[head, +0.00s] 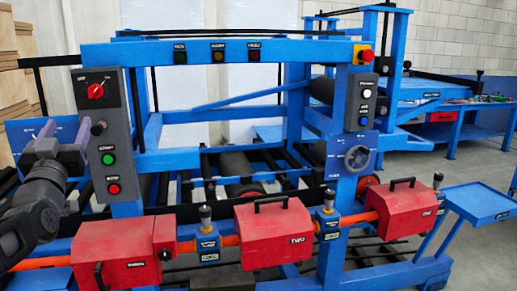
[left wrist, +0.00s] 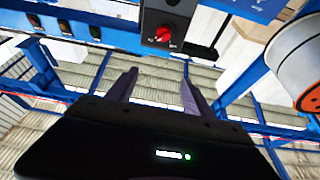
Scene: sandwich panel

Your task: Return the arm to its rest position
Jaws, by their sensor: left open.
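My left arm comes in from the left edge of the head view. Its dark grey gripper (head: 67,132) points upward, left of the grey control box with the red rotary switch (head: 95,91), and is apart from the box as far as I can see. In the left wrist view the two fingers of the left gripper (left wrist: 158,88) stand apart with nothing between them. The red rotary switch also shows beyond them in the left wrist view (left wrist: 163,34). My right gripper is in neither view.
A blue machine frame (head: 215,50) fills the middle. The box carries a green button (head: 107,159) and a red button (head: 114,189). Red covers (head: 275,235) line the front. A blue side tray (head: 482,204) stands far right.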

